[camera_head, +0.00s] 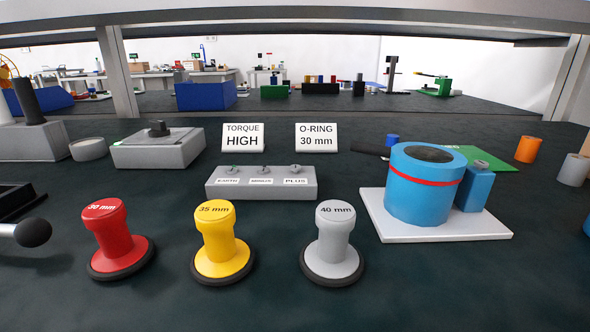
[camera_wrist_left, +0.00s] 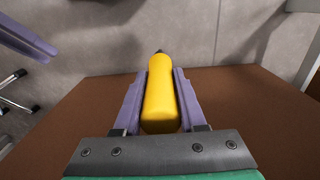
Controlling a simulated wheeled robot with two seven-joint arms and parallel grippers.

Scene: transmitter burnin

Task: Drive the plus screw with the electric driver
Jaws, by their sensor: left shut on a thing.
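The plus screw (camera_head: 295,170) stands upright in the grey screw block (camera_head: 262,194), at its right end above the "PLUS" label. Two more screws stand in the same block to its left, one over a "MINUS" label. My left gripper (camera_wrist_left: 160,85) shows only in the left wrist view. Its purple fingers are shut on a yellow cylindrical body with a dark tip, seemingly the electric driver (camera_wrist_left: 161,101). The driver's tip points away from the wrist, and its lower end is hidden by the gripper's base. Neither gripper shows in the head view.
A "TORQUE HIGH" sign (camera_head: 243,138) and an "O-RING 30 mm" sign (camera_head: 316,137) stand behind the block. Red (camera_head: 117,243), yellow (camera_head: 220,241) and grey (camera_head: 334,245) knobbed tools stand in front. A blue cylinder (camera_head: 417,195) sits on a white plate (camera_head: 452,227) at right.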

